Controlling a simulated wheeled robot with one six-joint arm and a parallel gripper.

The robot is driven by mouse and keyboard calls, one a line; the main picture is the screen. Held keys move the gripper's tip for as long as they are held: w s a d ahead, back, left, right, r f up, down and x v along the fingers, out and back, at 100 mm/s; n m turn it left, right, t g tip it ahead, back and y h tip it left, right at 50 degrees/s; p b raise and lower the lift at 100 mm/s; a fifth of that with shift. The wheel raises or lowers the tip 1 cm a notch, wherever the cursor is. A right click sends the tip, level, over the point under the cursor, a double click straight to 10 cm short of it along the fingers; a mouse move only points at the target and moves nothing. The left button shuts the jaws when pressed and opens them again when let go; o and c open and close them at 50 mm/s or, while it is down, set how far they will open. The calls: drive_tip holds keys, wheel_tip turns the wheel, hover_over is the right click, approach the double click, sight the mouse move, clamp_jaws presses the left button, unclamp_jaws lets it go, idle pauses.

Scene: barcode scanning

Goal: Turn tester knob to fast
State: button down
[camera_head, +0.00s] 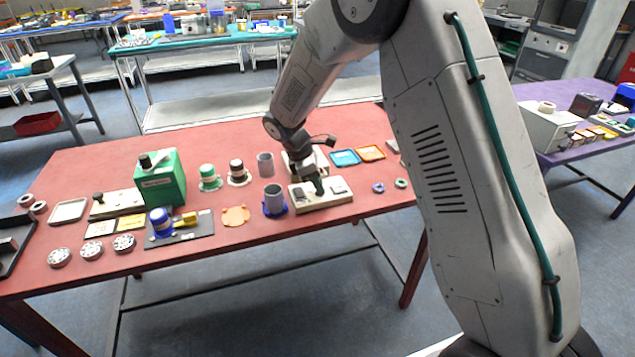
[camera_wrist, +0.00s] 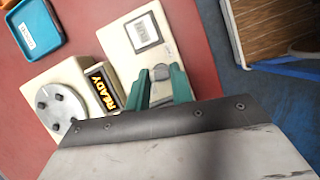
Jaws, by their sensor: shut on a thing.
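The tester is a cream panel (camera_head: 325,205) near the front edge of the red table; it also shows in the wrist view (camera_wrist: 120,47), with a framed label or window (camera_wrist: 144,32) on its face. My gripper (camera_head: 319,187) reaches down over this panel. In the wrist view its two green fingers (camera_wrist: 160,88) are shut on a dark grey knob (camera_wrist: 161,72) on the panel. Most of the knob is hidden between the fingers. I cannot read any setting marks, so I cannot tell which way the knob points.
Behind the panel is a cream box with a READY display (camera_wrist: 103,88) and a round metal disc (camera_wrist: 62,107). A grey cup in a blue holder (camera_head: 274,200) stands close left.

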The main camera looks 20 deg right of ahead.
drive_tip(key=m+g, duration=0.1)
drive_tip(key=m, duration=0.2)
drive_tip(key=shift+w+m+y, duration=0.1)
drive_tip(key=shift+m+y, duration=0.3)
drive_tip(key=m, duration=0.2)
drive_tip(key=m+g+y, duration=0.1)
drive_tip(key=m, duration=0.1)
drive_tip(key=shift+w+d+m+g, duration=0.1)
drive_tip(key=shift+d+m+g, duration=0.05)
drive_tip(key=shift+m+g, duration=0.15)
drive_tip(key=m+g+y, duration=0.1)
drive_tip(key=m, duration=0.3)
drive_tip(key=shift+d, duration=0.1)
drive_tip(key=shift+m+y, duration=0.9)
drive_tip(key=shift+m, duration=0.8)
drive_tip(key=c, duration=1.2)
unclamp_jaws()
drive_tip(key=v, duration=0.7)
drive_tip(key=shift+w+r, duration=0.2)
drive_tip(key=shift+r, duration=0.15)
